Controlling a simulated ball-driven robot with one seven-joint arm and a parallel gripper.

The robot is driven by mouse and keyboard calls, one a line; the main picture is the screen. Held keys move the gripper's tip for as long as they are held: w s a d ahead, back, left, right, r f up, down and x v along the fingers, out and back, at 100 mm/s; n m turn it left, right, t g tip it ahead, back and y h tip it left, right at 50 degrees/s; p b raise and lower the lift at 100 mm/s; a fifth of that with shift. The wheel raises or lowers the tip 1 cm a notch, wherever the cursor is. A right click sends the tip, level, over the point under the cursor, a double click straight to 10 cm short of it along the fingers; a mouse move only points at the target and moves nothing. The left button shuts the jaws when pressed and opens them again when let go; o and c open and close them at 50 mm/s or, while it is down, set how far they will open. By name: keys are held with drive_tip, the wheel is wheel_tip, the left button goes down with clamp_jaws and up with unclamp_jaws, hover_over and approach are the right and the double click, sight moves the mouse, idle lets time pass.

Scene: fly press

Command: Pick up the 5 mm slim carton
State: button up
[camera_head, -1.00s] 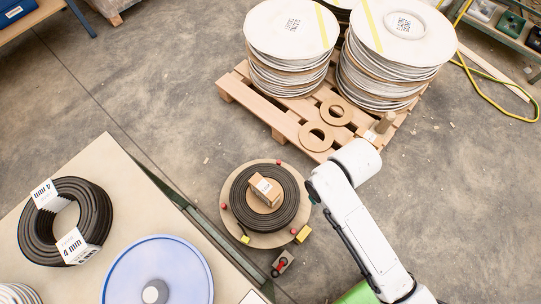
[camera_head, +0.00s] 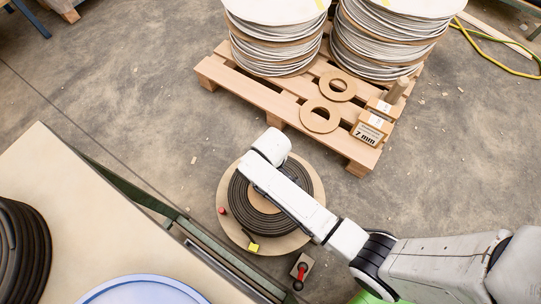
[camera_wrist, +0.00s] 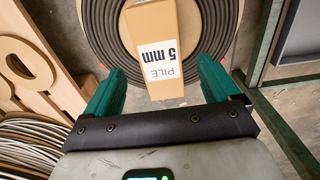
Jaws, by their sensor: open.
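The 5 mm slim carton (camera_wrist: 162,45) is a brown box with a white label reading "PILE 5 mm" in the wrist view. It lies on the coil of dark hose on a round board (camera_head: 309,228). My gripper (camera_wrist: 156,72) is open, with one green finger on each side of the carton's labelled end and gaps showing between fingers and box. Whether the fingertips reach down beside it is hard to tell. In the head view my arm hides the carton and the gripper.
A table (camera_head: 75,190) with a blue disc (camera_head: 145,290) is at left. A red-handled item (camera_head: 301,270) lies near the coil.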

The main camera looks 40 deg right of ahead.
wheel_tip(320, 180, down, 8)
drive_tip(key=b, duration=0.4)
drive_tip(key=shift+w+f, duration=0.15)
drive_tip(key=shift+f, duration=0.05)
drive_tip(key=c, duration=1.2)
drive_tip(key=shift+r, duration=0.1)
drive_tip(key=shift+c, duration=0.4)
